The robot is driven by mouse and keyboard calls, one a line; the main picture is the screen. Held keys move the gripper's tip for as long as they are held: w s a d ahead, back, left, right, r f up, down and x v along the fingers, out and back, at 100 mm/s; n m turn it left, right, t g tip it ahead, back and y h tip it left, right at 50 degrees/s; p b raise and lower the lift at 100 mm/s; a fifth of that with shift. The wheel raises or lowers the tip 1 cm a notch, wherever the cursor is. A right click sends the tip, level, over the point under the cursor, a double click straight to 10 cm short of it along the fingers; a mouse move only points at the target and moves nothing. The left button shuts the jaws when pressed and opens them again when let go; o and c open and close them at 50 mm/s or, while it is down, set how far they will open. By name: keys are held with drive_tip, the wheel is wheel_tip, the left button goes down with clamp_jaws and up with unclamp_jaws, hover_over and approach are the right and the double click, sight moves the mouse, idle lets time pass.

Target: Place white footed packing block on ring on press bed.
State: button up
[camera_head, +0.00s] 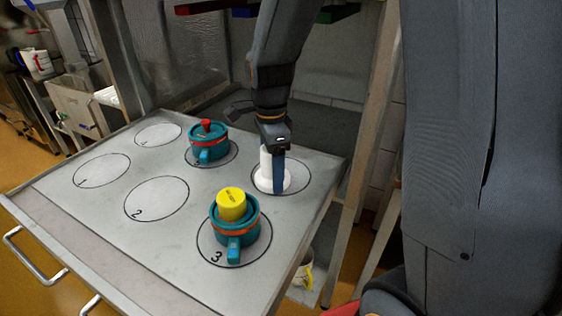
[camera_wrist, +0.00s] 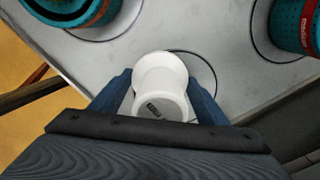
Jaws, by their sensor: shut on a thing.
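The white footed packing block (camera_head: 266,178) is upright, with a wide round foot and a narrower body. My gripper (camera_head: 277,172) comes down from above and is shut on it. In the wrist view the block (camera_wrist: 160,80) sits between the two blue fingers of my gripper (camera_wrist: 163,95). The block is over the left part of a black ring (camera_head: 307,182) drawn on the grey press bed (camera_head: 120,225). Part of this ring is hidden by the block and a finger. I cannot tell whether the foot touches the bed.
A teal mould with a yellow block on top (camera_head: 235,218) stands on ring 3, in front of my gripper. A teal mould with a red knob (camera_head: 207,143) stands on the ring behind left. Three rings at left are empty. A wooden post (camera_head: 362,150) rises at right.

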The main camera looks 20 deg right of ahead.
drive_tip(key=shift+w+d, duration=0.55)
drive_tip(key=shift+w, duration=0.05)
drive_tip(key=w+d, duration=0.2)
drive_tip(key=shift+w+d+p, duration=0.3)
drive_tip(key=shift+d+p, duration=0.05)
drive_tip(key=shift+p, duration=0.05)
drive_tip(key=shift+s+a+f, duration=0.1)
drive_tip(key=shift+s+f, duration=0.05)
drive_tip(key=shift+f, duration=0.45)
drive_tip(key=shift+f, duration=0.1)
drive_tip(key=o, duration=1.3)
wheel_tip(320, 180, up, 8)
drive_tip(key=shift+f, duration=0.15)
